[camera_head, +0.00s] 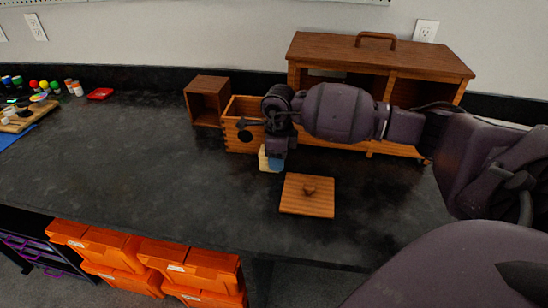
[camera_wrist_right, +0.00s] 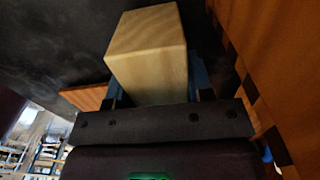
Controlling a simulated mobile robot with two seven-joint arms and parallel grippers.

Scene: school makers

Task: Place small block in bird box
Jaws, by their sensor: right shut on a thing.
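The small block (camera_head: 264,160) is pale wood. My right gripper (camera_head: 274,163) is shut on it, just in front of the finger-jointed wooden box (camera_head: 238,137). In the right wrist view the block (camera_wrist_right: 148,58) sits between the blue fingers, and the jointed box wall (camera_wrist_right: 281,80) is close on the right. I cannot tell whether the block touches the table. A small open-fronted wooden box (camera_head: 188,104) stands to the left of the jointed box. I cannot tell for sure which of them is the bird box. My left gripper is not in view.
A wooden lid with a knob (camera_head: 307,206) lies on the dark table (camera_head: 130,160) in front of my right gripper. A large wooden cabinet (camera_head: 375,50) stands behind my right arm. Paints and a red tray (camera_head: 100,94) are far left. The table's left middle is clear.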

